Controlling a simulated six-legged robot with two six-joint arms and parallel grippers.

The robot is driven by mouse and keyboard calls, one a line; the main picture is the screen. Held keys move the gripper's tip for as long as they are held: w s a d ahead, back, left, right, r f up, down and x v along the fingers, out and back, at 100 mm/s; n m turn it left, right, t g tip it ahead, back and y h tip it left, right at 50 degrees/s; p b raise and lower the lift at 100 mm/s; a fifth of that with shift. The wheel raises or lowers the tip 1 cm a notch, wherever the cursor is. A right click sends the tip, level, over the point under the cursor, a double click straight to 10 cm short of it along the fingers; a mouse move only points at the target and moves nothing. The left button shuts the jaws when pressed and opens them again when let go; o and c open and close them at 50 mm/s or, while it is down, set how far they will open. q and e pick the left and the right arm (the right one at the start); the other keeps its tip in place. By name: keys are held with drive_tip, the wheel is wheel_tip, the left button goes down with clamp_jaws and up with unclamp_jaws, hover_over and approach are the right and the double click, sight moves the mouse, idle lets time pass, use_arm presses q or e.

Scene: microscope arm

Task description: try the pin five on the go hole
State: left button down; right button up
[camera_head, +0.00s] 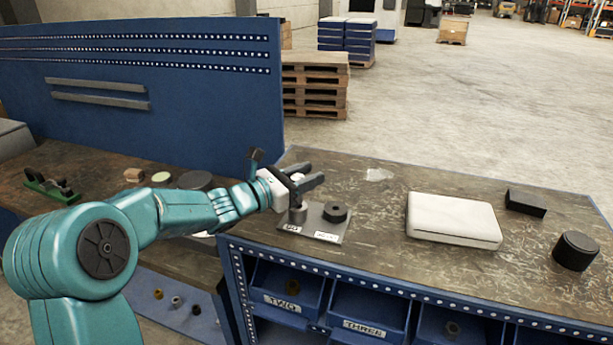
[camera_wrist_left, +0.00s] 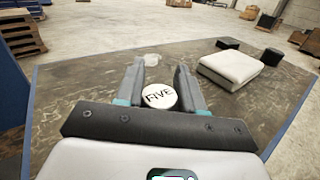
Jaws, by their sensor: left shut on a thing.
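Pin five (camera_wrist_left: 159,96), a round metal pin with a pale top marked FIVE, sits between the two dark fingers of my left gripper (camera_head: 308,177); the gripper, also in the left wrist view (camera_wrist_left: 160,88), is shut on it. In the head view the gripper is over the left end of the grey gauge plate (camera_head: 325,230). The go ring (camera_head: 298,215) is under the fingers, partly hidden. Whether the pin's lower end is in the go hole or just above it, I cannot tell. The no-go ring (camera_head: 335,212) stands to the right, its hole showing. My right gripper is out of view.
A white case (camera_head: 453,220), a black block (camera_head: 525,203) and a black cylinder (camera_head: 575,251) lie on the bench to the right. Labelled blue bins, TWO (camera_head: 288,290) and THREE (camera_head: 368,312), are under the front edge. A blue panel (camera_head: 140,100) stands behind at left.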

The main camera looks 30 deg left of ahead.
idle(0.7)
use_arm(q)
drive_tip(key=shift+f+b, duration=0.8)
drive_tip(key=shift+b, duration=0.25)
idle(1.2)
wheel_tip(320, 180, up, 7)
drive_tip(key=p, duration=0.4)
drive_tip(key=shift+p, duration=0.4)
